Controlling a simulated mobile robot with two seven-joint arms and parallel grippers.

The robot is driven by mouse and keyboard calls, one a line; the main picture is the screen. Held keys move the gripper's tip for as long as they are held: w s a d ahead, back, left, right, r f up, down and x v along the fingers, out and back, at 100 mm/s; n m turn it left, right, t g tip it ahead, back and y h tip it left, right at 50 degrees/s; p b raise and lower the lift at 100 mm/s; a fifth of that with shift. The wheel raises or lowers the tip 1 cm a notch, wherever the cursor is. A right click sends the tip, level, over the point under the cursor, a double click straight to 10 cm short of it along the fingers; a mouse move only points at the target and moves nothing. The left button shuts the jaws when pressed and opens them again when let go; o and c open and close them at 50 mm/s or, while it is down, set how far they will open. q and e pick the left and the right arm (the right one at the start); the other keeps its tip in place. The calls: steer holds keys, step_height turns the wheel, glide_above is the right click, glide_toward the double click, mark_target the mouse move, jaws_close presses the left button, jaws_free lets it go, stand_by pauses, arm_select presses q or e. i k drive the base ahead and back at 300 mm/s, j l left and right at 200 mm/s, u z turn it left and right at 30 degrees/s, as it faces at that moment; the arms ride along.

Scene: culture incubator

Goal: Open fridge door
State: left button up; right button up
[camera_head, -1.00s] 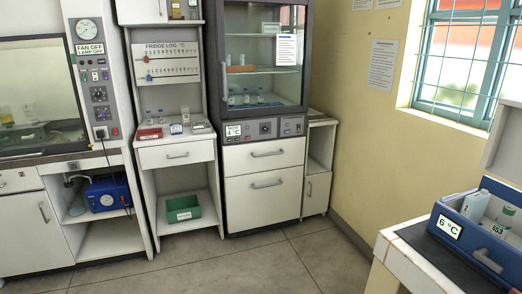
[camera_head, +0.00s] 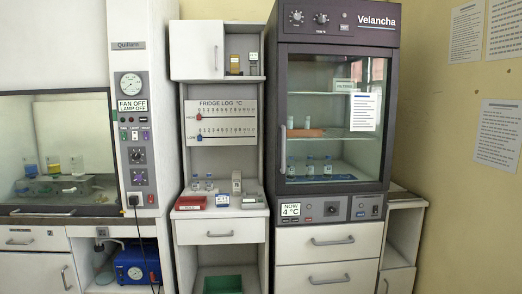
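The fridge (camera_head: 335,190) is a tall dark grey cabinet right of centre, labelled Velancha, with a "NOW 4 °C" display below its door. Its glass door (camera_head: 335,150) looks shut. A vertical handle (camera_head: 283,153) runs along the door's left edge. Through the glass I see shelves with several small bottles (camera_head: 310,168) and an orange-brown item. A paper notice (camera_head: 363,112) is on the glass. Neither of my grippers is in view.
A narrow white bench unit (camera_head: 220,226) with a fridge log board (camera_head: 222,122), bottles and a red box (camera_head: 190,202) stands left of the fridge. A fume hood (camera_head: 60,150) is at the far left. A low open cabinet (camera_head: 402,235) adjoins the fridge's right side.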

mark_target(364, 107)
steer(key=i+u, duration=0.25)
steer(key=i, duration=0.9)
steer(key=i+l+u, duration=0.4)
steer(key=i+l, duration=0.3)
steer(key=i+l+u, duration=0.15)
steer(key=l, duration=0.2)
steer(key=i+l+u, duration=0.1)
steer(key=l, duration=0.3)
